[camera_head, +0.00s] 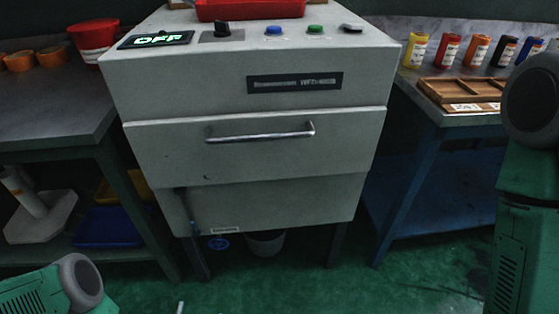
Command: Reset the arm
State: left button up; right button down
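Parts of my own two arms show, green with grey joint caps. One is at the lower left corner and the other runs up the right edge. Neither gripper shows in the head view, so I cannot see their fingers or anything they may hold. In front of me stands a light grey machine (170,88) with a drawer (260,165) that looks shut and has a metal handle (262,135). Its display (157,40) reads OFF.
The machine's top has a dark knob (222,29), a blue button (273,30), a green button (315,29) and a red tray (250,10). A left bench (50,105) and a right bench (425,105) flank it. Several bottles and a wooden tray (450,88) stand right. Green floor (300,285) is open ahead.

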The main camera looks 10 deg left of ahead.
pick_arm(q)
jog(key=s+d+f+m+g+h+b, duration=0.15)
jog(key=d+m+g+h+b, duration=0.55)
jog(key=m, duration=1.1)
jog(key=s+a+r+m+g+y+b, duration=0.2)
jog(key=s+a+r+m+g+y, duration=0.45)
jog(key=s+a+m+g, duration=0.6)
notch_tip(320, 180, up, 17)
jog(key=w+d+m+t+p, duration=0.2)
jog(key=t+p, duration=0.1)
jog(key=p, duration=1.4)
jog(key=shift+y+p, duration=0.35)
jog(key=shift+p, duration=0.05)
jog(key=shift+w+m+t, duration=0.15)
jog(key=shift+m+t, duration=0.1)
